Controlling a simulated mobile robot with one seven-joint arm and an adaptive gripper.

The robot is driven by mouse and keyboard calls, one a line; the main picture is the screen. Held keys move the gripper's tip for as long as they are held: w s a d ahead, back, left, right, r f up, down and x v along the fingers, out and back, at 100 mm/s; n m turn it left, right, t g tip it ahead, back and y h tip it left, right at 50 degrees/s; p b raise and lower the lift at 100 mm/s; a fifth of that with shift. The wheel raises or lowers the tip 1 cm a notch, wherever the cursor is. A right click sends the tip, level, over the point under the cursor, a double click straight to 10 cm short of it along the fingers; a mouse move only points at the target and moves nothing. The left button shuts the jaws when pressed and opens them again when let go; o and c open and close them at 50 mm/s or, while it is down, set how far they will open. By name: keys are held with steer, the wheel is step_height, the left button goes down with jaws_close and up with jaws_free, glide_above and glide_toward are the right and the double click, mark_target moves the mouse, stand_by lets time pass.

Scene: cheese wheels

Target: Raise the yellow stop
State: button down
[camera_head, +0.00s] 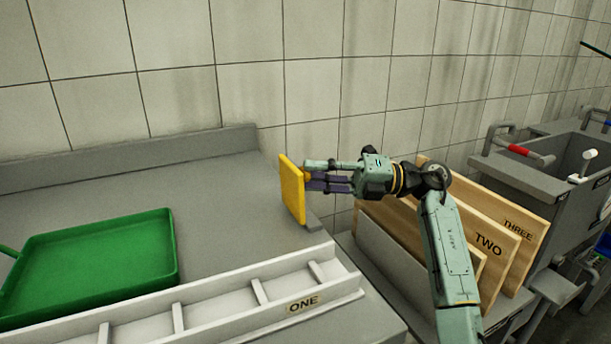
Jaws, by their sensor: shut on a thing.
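The yellow stop (292,190) is an upright flat plate at the right end of the grey counter, near the back ledge. My gripper (312,180) reaches it from the right and is shut on it, at its right face. The part held between the fingers is mostly hidden. I cannot tell whether the plate's lower edge touches the counter.
A green tray (176,248) lies on the grey counter (215,180) at the left. A white divided rack marked ONE (303,303) runs along the front. Wooden boards marked TWO (488,246) and THREE (520,224) lean at the right, before a grey sink (575,157).

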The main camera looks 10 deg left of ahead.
stand_by(0.4)
steer(key=c, duration=1.3)
jaws_free()
steer(key=shift+r, duration=0.1)
steer(key=o, duration=0.4)
steer(key=r, duration=0.7)
steer(key=shift+w+a, duration=0.1)
steer(key=shift+w, duration=0.15)
steer(key=shift+c, duration=0.2)
steer(key=r, duration=0.2)
steer(key=s, duration=0.1)
steer(key=shift+d+r, duration=0.25)
steer(key=shift+r, duration=0.15)
steer(key=c, duration=0.4)
steer(key=shift+o, duration=0.2)
steer(key=shift+w+a+r, duration=0.1)
steer(key=shift+w, duration=0.15)
steer(key=shift+c, duration=0.3)
